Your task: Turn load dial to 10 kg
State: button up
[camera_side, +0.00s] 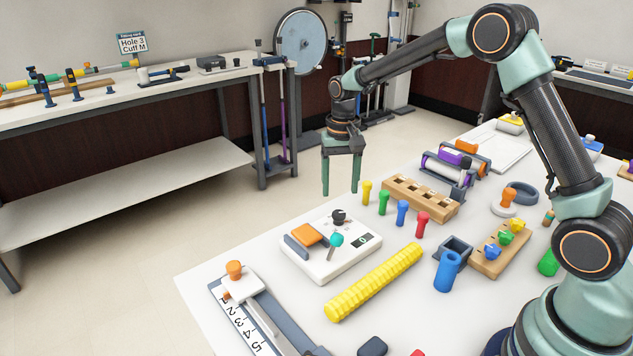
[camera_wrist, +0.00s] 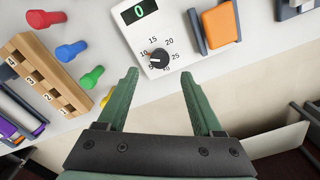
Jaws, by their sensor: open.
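The load dial is a small black knob (camera_wrist: 158,58) on a white console (camera_wrist: 185,30), with printed numbers from 5 upward around it. Its white mark appears to lie on the left side, but I cannot tell the exact number. The dial also shows in the side view (camera_side: 338,215), at the console's far edge. A small display (camera_wrist: 138,11) on the console reads 0. My gripper (camera_side: 341,190) is open and empty, above and beyond the dial and apart from it. In the wrist view the open fingers (camera_wrist: 161,84) point toward the dial, which lies just past the tips.
Coloured pegs (camera_side: 384,202) and a wooden block (camera_side: 420,198) stand to the right. A yellow ribbed roller (camera_side: 375,282) lies in front. The space around my gripper is clear.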

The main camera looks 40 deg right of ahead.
notch_tip(320, 180, up, 5)
jog(key=shift+r, duration=0.1)
dwell(0.4)
jog(key=s+a+r+n+t, duration=0.1)
jog(key=s+r+n+t, duration=0.2)
jog(key=s+r, duration=0.6)
jog(key=s+a+n+t, duration=0.1)
jog(key=s+n+t, duration=0.1)
jog(key=s, duration=0.9)
jog(key=shift+a+f+n+t, duration=0.2)
jog(key=shift+f+n+t, duration=0.1)
jog(key=shift+n, duration=0.2)
